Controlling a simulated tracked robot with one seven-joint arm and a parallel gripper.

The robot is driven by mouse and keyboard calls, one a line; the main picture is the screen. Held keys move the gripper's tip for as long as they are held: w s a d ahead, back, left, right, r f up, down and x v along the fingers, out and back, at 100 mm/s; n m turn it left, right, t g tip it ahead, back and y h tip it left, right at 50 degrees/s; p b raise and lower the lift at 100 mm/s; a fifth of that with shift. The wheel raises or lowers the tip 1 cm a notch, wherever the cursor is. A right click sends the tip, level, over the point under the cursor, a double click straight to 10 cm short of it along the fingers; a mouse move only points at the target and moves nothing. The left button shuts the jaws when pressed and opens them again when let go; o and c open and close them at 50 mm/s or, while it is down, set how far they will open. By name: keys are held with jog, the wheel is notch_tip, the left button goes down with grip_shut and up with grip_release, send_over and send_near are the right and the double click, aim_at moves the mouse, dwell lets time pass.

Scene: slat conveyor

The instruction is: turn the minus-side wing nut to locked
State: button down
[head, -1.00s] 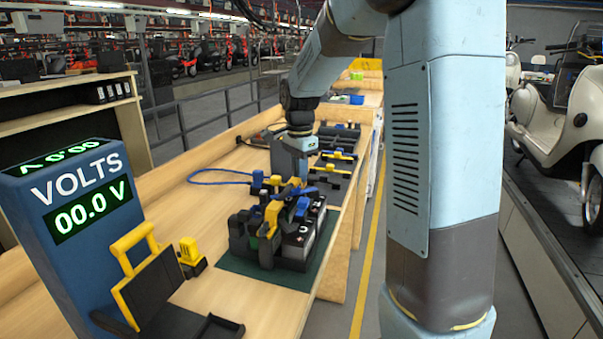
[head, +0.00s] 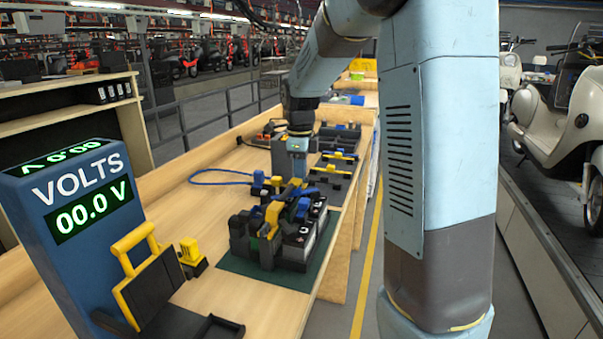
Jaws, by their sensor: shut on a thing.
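My gripper (head: 297,180) points straight down over the far end of the black battery (head: 300,247) in the head view. Its fingers are shut on what appears to be the minus-side wing nut, at the top of the battery. The nut itself is too small and too hidden by the fingers and clamp parts to make out, so its angle cannot be told. Yellow, blue and black clamp parts crowd the battery top. The battery stands on a dark green mat (head: 250,270).
A blue voltmeter box (head: 45,255) reading 00.0 V stands at the left. A black and yellow holder (head: 150,290) and a small yellow and black piece (head: 191,257) are near it. A blue cable (head: 215,172) loops behind the battery. Trays (head: 335,165) lie beyond.

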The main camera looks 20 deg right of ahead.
jog(key=shift+m, duration=0.5)
jog(key=c, duration=1.3)
grip_release()
jog(key=shift+o, duration=0.2)
jog(key=shift+r, duration=0.15)
notch_tip(320, 180, up, 13)
jog(key=shift+r, duration=0.2)
jog(key=shift+s, duration=0.1)
